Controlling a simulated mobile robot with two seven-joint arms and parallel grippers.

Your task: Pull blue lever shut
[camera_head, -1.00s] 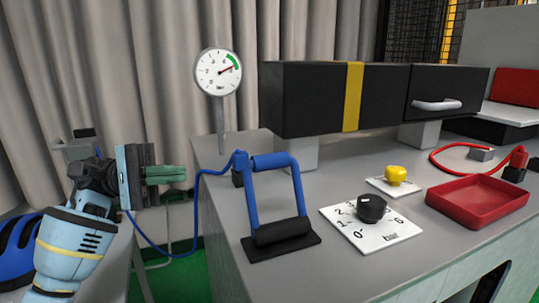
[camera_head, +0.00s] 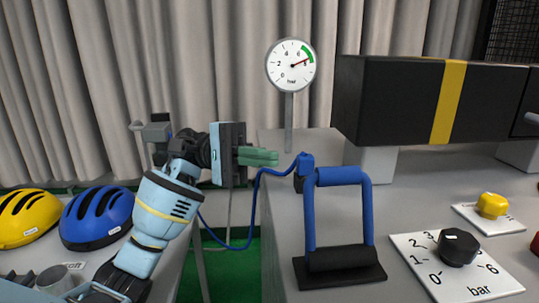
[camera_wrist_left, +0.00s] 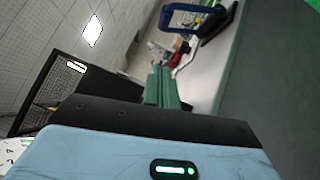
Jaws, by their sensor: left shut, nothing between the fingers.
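The blue lever (camera_head: 367,215) is a U-shaped blue handle on a black base plate (camera_head: 340,274) at the left end of the grey bench. It stands upright, with its crossbar at the top. A blue hose runs from a blue fitting (camera_head: 304,162) beside it. The lever also shows at the top of the left wrist view (camera_wrist_left: 176,28). My left gripper (camera_head: 276,157) has green fingers that are shut and empty. In the head view it is left of the lever, near the height of its crossbar, and apart from it. My right gripper is not in view.
A pressure gauge (camera_head: 292,66) stands behind the lever. A black box with a yellow stripe (camera_head: 447,102), a black dial (camera_head: 458,248) and a yellow knob (camera_head: 492,205) are to the right. Yellow (camera_head: 28,216) and blue (camera_head: 96,218) helmets lie at left.

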